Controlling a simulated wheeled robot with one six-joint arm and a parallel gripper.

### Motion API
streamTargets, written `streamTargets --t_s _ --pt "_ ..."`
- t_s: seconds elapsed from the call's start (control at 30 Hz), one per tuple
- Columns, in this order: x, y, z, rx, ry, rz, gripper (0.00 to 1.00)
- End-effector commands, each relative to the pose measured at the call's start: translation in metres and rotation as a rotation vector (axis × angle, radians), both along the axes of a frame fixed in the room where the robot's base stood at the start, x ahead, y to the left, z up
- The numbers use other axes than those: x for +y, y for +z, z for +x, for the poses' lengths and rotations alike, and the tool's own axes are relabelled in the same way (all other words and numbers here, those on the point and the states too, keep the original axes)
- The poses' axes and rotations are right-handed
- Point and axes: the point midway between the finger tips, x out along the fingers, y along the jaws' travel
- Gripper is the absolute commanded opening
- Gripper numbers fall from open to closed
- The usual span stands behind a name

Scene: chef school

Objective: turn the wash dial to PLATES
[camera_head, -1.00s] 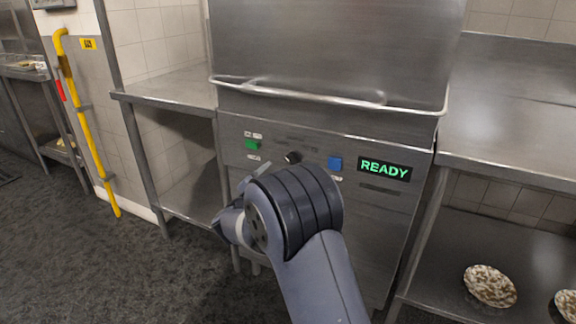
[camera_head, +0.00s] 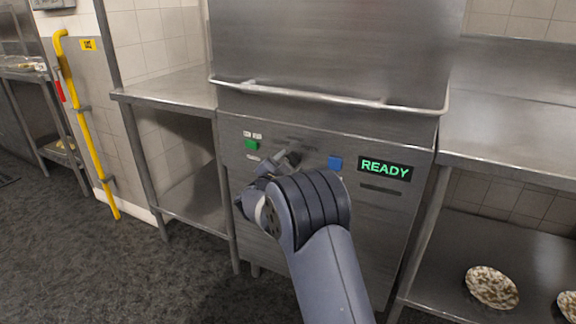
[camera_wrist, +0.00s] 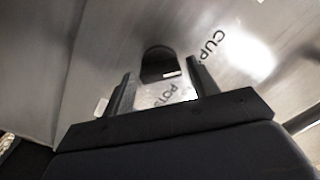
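The black wash dial (camera_wrist: 158,62) shows in the wrist view on the steel front of the dishwasher (camera_head: 330,215). It has a small pale mark on its lower right side. The word POTS is printed just below it and a word starting CUP to its upper right; I see no PLATES label. My gripper (camera_wrist: 161,72) is open, with one finger on each side of the dial and gaps showing between. In the head view my gripper (camera_head: 279,162) is at the panel between the green and blue buttons and mostly covers the dial.
A green button (camera_head: 251,144) is left of the dial and a blue button (camera_head: 335,162) right of it. A display (camera_head: 384,169) reads READY. A handle bar (camera_head: 330,98) runs above the panel. Steel counters (camera_head: 172,90) stand on both sides.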

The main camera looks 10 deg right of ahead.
Motion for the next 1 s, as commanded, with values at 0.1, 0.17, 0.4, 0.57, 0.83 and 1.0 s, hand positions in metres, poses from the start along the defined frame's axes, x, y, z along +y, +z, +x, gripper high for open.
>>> streamTargets --t_s 0.1,0.17,0.4,0.57,0.83,1.0 --pt "0.0 0.0001 -0.0001 0.0 0.0 0.0 0.46" --pt "0.0 0.0001 -0.0001 0.0 0.0 0.0 0.41" --pt "0.0001 0.0001 -0.0002 0.0 0.0 0.0 0.21" --pt "0.0 -0.0002 -0.0002 -0.004 0.0 0.006 0.21" --pt "0.0 -0.0018 -0.0003 -0.058 0.0 0.079 0.21" --pt "0.0 -0.0028 -0.0002 -0.132 0.0 0.179 0.21"
